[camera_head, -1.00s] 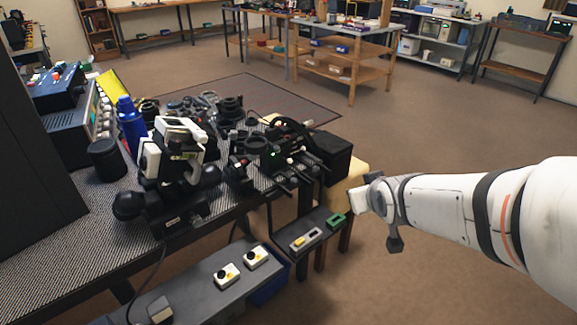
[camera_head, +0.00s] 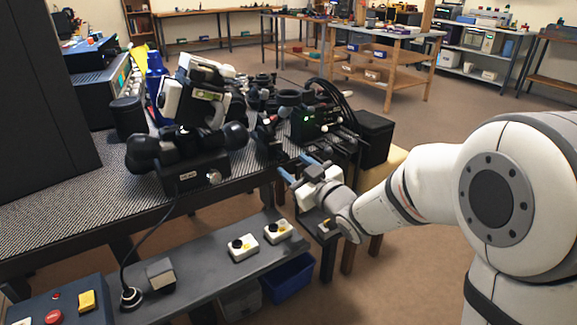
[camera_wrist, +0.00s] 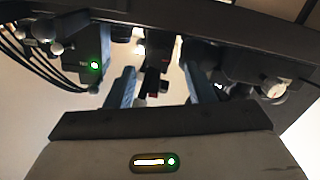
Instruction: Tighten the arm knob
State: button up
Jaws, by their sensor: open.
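My gripper (camera_head: 296,166) is open, with two blue fingers spread apart, at the front edge of the bench. In the wrist view the gripper (camera_wrist: 163,84) shows nothing held. A small black stand with red parts (camera_head: 268,134) stands on the bench beyond the fingers. In the wrist view a dark and reddish part (camera_wrist: 154,84) appears between the fingers, apart from them as far as I can see. I cannot tell for sure which part is the arm knob. A silver knob (camera_head: 213,178) sits on the black instrument base at left; a pale round knob (camera_wrist: 274,88) shows in the wrist view.
A black box with a green light (camera_head: 310,122) and cables stands right of the stand. A black and white instrument (camera_head: 190,115) stands at left. A lower grey shelf (camera_head: 205,268) carries white button boxes (camera_head: 243,247). Open floor lies to the right.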

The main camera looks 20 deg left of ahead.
aim_at(285, 158)
jog(key=shift+b+x, duration=0.3)
jog(key=shift+x, duration=1.5)
jog(key=c, duration=1)
